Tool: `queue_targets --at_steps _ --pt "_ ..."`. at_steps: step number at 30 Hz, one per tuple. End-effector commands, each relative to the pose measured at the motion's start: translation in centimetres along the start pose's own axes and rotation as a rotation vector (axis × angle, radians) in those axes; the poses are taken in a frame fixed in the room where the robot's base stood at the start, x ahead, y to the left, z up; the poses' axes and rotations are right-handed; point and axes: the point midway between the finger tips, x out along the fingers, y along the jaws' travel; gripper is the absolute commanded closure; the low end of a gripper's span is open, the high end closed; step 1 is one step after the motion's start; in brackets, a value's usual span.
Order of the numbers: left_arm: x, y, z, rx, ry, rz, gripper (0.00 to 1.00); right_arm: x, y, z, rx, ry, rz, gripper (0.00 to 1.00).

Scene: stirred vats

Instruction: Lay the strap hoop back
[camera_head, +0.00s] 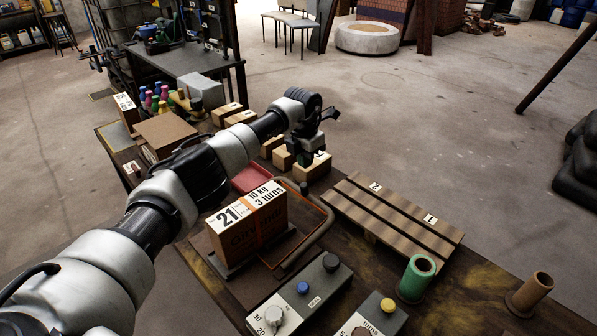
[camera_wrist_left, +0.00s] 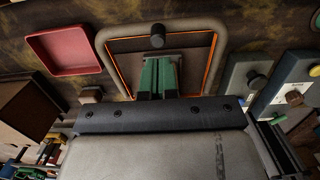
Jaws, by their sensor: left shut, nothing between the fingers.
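The strap hoop (camera_head: 328,222) is a rounded grey-brown tube frame with an orange line along its inner edge. In the head view it stands out behind and right of the strapped carton labelled 21 (camera_head: 240,236); its exact tilt is hard to tell. In the left wrist view the hoop (camera_wrist_left: 105,62) arches around the fingers, with a dark round knob (camera_wrist_left: 157,35) just beyond the fingertips. My left gripper (camera_head: 308,157), with green fingers, is shut and empty, seen above the far side of the hoop. It also shows in the left wrist view (camera_wrist_left: 157,68). My right gripper is not in view.
A red tray (camera_head: 248,179) lies behind the carton, with small boxes (camera_head: 312,168) beyond. A slatted pallet (camera_head: 385,212) is to the right. Control boxes (camera_head: 312,290), a green roll (camera_head: 416,278) and a brown tube (camera_head: 530,292) stand at the front right.

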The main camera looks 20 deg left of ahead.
Motion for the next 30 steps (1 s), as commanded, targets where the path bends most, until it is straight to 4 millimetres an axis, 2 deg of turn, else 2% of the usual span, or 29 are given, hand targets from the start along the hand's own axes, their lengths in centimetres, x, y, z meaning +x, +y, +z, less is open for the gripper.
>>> queue_targets --at_steps 1,6,12,30 --pt "-0.9 0.1 0.3 0.000 -0.002 0.003 1.00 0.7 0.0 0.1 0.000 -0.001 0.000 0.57" --pt "-4.4 0.1 1.1 -0.001 -0.002 0.002 1.00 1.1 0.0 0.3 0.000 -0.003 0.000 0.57" --pt "-6.6 0.1 1.6 0.000 0.001 0.002 1.00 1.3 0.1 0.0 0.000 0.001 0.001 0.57" --pt "-7.1 0.1 1.6 -0.001 0.001 0.001 1.00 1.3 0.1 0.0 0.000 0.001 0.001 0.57"
